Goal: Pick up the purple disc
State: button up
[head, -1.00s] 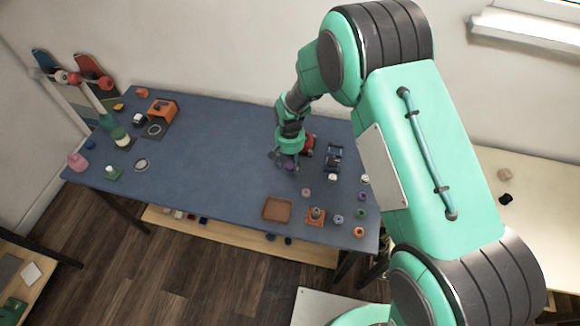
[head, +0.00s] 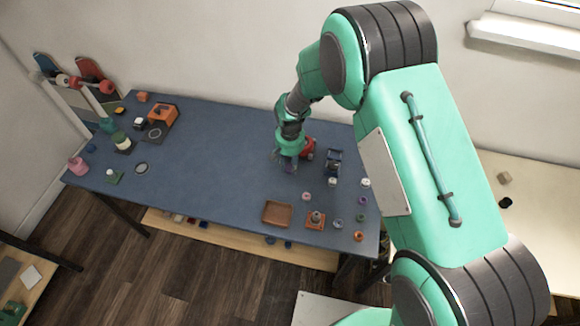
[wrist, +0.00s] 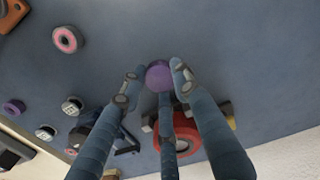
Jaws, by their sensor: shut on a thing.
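The purple disc (wrist: 158,76) shows in the wrist view between the tips of my gripper's three fingers. My gripper (wrist: 155,88) is shut on it, with fingertips on both sides and one finger behind. In the head view my gripper (head: 288,165) is low over the middle right of the blue table. The disc is small and mostly hidden by the fingers there, and I cannot tell whether it is off the table.
A red wheeled thing (wrist: 182,138) lies close behind my fingers. A blue model (head: 333,160), several small rings and discs, and a brown tray (head: 277,212) are nearby. The blue tabletop (head: 215,150) to the left is clear.

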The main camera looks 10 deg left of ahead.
notch_tip(320, 180, up, 3)
jog(key=shift+f+p, duration=0.2)
jog(key=shift+p, duration=0.15)
jog(key=s+d, duration=0.2)
jog(key=s, duration=0.2)
jog(key=s+d+p, duration=0.1)
jog(key=s+d, duration=0.2)
jog(key=s, duration=0.2)
jog(key=s+d+r+p, duration=0.1)
jog(key=s+d, duration=0.2)
jog(key=s, duration=0.1)
jog(key=shift+s+r, duration=0.1)
jog(key=shift+s, duration=0.3)
